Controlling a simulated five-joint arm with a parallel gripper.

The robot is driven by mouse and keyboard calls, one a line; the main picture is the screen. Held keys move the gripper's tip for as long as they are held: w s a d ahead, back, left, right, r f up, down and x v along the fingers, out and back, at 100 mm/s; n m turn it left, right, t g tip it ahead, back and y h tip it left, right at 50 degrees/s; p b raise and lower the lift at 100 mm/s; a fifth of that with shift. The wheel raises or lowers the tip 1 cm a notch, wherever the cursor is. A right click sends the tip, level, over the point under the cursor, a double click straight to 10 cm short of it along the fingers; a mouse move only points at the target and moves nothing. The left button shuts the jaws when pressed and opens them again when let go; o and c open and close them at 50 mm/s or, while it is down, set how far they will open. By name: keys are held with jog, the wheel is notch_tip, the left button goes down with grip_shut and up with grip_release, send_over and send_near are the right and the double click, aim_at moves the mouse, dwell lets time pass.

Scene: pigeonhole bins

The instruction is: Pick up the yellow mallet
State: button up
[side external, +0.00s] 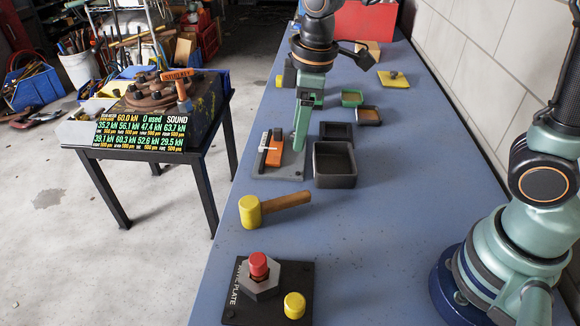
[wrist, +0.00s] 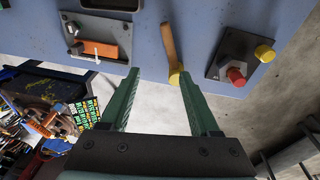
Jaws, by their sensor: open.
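The yellow mallet (side external: 250,210) lies on its side on the blue bench, its wooden handle pointing right in the side view. In the wrist view the mallet (wrist: 168,45) lies ahead of the fingertips, its yellow head near the right finger's tip. My gripper (side external: 299,145) has green fingers and hangs above the bench beyond the mallet, near the orange block and the dark bin. In the wrist view my gripper (wrist: 158,74) is open, with nothing between the fingers. It is apart from the mallet.
A dark plate (side external: 270,310) with a red-topped hex nut and a yellow knob is at the bench's near end. An orange block (side external: 270,155) on a grey plate and a dark open bin (side external: 335,165) stand beyond the mallet. Bench surface right of the mallet is clear.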

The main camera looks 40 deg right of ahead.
aim_at(272, 202)
jog(key=a+f+n, duration=0.1)
jog(key=a+f, duration=0.1)
jog(key=f, duration=0.2)
jog(key=w+a+f+n+g, duration=0.1)
jog(key=a+f, duration=0.1)
jog(key=f, duration=0.2)
jog(key=a+f+n, duration=0.1)
jog(key=f+n, duration=0.1)
jog(key=f, duration=0.2)
jog(key=shift+w+a+f+g, duration=0.25)
jog(key=shift+a+f+g, duration=0.05)
jog(key=shift+a+f, duration=0.1)
jog(key=shift+w+d+f, duration=0.1)
jog(key=shift+w+f, duration=0.05)
jog(key=shift+f, duration=1.25)
jog(key=shift+w+d+f, duration=0.1)
jog(key=shift+f, duration=1.25)
grip_shut()
